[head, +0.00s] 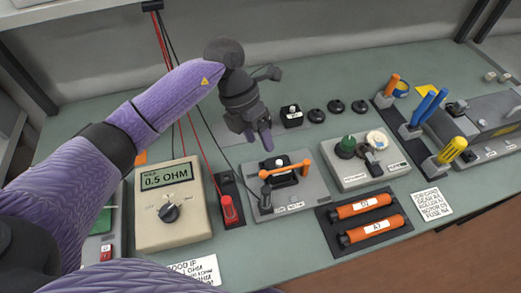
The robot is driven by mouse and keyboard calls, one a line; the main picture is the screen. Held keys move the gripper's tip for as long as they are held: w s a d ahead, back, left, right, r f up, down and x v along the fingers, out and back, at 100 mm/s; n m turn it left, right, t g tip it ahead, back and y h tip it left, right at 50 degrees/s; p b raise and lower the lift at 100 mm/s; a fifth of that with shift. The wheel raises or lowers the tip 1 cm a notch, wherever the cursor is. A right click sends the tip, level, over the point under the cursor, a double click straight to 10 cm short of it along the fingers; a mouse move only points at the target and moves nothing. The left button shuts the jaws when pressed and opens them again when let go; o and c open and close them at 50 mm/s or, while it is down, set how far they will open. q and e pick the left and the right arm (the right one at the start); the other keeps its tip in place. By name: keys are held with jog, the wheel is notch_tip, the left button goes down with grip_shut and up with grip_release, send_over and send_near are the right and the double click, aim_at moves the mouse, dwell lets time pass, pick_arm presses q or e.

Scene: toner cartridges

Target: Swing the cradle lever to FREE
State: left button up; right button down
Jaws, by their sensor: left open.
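An orange bar lever (287,168) lies across a dark part on a grey block (305,192) in the middle of the bench. At the right, a grey cradle-like unit (490,122) has an orange handle (392,84), blue handles (428,107) and a yellow handle (453,149) along its left side. The labels are too small to read, so I cannot tell which handle is the cradle lever or where FREE is. My left gripper (265,142) is open and points down, just behind and above the orange bar lever, apparently not touching it. My right gripper is out of view.
A meter (171,202) reading 0.5 OHM stands left, with a red probe (229,208) and hanging leads beside it. Orange cartridges (364,206) lie on a black tray at the front. A block with a green knob (347,146) stands right of centre. Small black knobs sit behind.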

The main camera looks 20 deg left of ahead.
aim_at(262, 171)
pick_arm(q)
jog(key=shift+y, duration=0.5)
jog(key=x, duration=0.3)
jog(key=a+b+x, duration=0.1)
jog(key=x, duration=0.5)
jog(key=shift+s+a+f+b, duration=0.1)
jog(key=shift+s+f+b, duration=0.15)
jog(key=shift+f+b, duration=0.1)
grip_shut()
jog(key=shift+r, duration=0.1)
